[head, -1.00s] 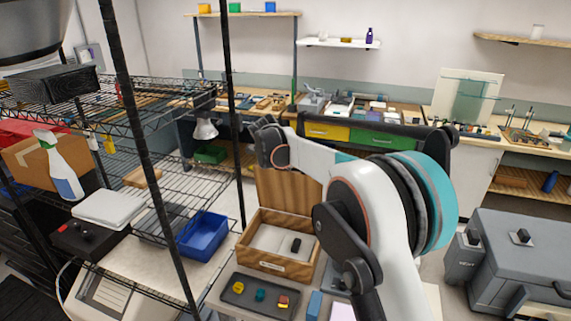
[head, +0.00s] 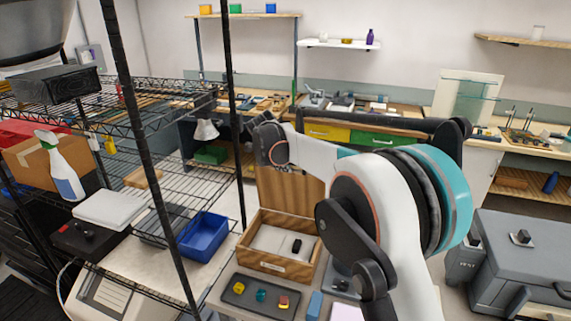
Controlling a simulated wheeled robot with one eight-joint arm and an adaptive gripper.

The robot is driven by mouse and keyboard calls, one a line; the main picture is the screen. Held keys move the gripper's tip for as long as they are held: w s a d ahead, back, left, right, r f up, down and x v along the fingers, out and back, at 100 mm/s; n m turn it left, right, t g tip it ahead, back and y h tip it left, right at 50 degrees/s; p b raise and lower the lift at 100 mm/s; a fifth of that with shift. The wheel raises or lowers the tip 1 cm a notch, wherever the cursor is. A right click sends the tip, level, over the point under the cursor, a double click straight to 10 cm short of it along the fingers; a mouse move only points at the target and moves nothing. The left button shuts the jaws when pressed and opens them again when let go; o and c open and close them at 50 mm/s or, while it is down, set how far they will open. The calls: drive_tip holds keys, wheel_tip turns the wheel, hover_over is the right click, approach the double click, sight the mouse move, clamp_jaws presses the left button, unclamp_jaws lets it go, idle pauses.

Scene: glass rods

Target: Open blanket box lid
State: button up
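The wooden box (head: 268,263) stands on the table at the lower middle of the head view, with a pale label on its front. Its lid (head: 292,190) stands raised at the back, so the box is open. Inside is a pale lining with a small black item (head: 297,246). My arm reaches across from the right. Its dark end, with my gripper (head: 268,146), is at the lid's upper left. I cannot tell whether it touches the lid. The fingers are not clear, and the arm hides part of the lid's upper edge.
A dark tray (head: 248,302) with small coloured pieces lies in front of the box. A wire rack with a black post (head: 238,130) stands close on the left, holding a blue bin (head: 203,238). A large grey case (head: 515,265) is at the right.

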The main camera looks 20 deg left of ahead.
drive_tip(key=v, duration=1)
